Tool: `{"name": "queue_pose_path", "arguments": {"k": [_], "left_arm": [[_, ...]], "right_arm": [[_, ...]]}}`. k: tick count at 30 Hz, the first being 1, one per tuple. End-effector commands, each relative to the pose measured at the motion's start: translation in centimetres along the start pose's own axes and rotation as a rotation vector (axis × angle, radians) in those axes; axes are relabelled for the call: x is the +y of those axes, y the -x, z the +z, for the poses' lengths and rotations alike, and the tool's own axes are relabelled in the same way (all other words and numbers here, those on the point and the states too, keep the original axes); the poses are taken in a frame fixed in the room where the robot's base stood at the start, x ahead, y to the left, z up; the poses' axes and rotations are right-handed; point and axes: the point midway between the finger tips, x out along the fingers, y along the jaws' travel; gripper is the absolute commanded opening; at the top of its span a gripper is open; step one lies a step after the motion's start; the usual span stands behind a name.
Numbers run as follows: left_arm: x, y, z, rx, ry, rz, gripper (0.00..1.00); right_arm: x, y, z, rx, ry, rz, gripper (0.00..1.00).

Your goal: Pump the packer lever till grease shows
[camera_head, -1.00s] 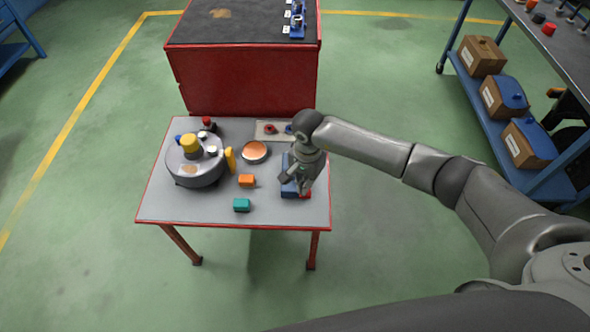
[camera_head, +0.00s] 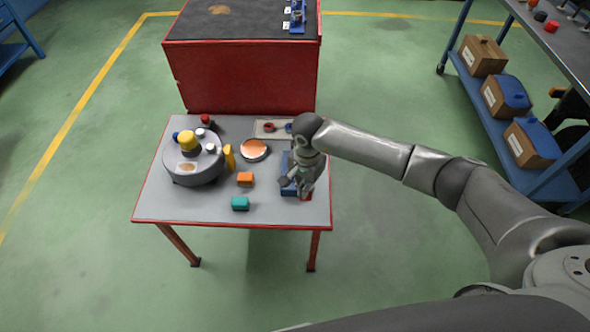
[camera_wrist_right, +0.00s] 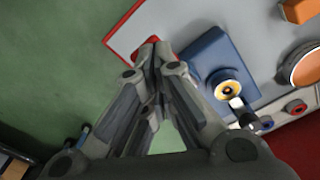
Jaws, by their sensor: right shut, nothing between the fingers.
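The blue packer (camera_head: 288,188) stands at the right side of the small table, partly hidden behind my right gripper. In the right wrist view the packer (camera_wrist_right: 215,58) is a blue block with a pale yellow-rimmed ring on it. My right gripper (camera_head: 298,190) is shut and empty, pointing down over the packer's front right. A small red part (camera_head: 306,197) shows by its fingertips. In the right wrist view the fingertips (camera_wrist_right: 155,52) are together beside the packer; whether they touch a lever I cannot tell. No grease can be made out. My left gripper is out of view.
On the table (camera_head: 160,208) are a grey round unit (camera_head: 190,172), a yellow upright piece (camera_head: 229,157), an orange-filled dish (camera_head: 254,150), an orange block (camera_head: 245,179), a teal block (camera_head: 240,203) and a tray (camera_head: 262,134). A red cabinet (camera_head: 240,75) stands behind.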

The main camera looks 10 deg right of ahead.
Motion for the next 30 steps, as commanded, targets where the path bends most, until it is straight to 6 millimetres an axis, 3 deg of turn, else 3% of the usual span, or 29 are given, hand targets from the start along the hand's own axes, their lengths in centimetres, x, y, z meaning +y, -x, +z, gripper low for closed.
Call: {"name": "queue_pose_path", "arguments": {"k": [14,20,30], "left_arm": [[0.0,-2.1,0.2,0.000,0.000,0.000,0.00],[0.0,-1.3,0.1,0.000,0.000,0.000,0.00],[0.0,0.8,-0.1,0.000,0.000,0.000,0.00]], "right_arm": [[0.0,-2.2,-0.1,0.001,-0.001,0.001,0.00],[0.0,-1.2,-0.1,0.002,-0.001,0.000,0.00],[0.0,2.2,-0.1,0.001,0.000,0.001,0.00]]}}
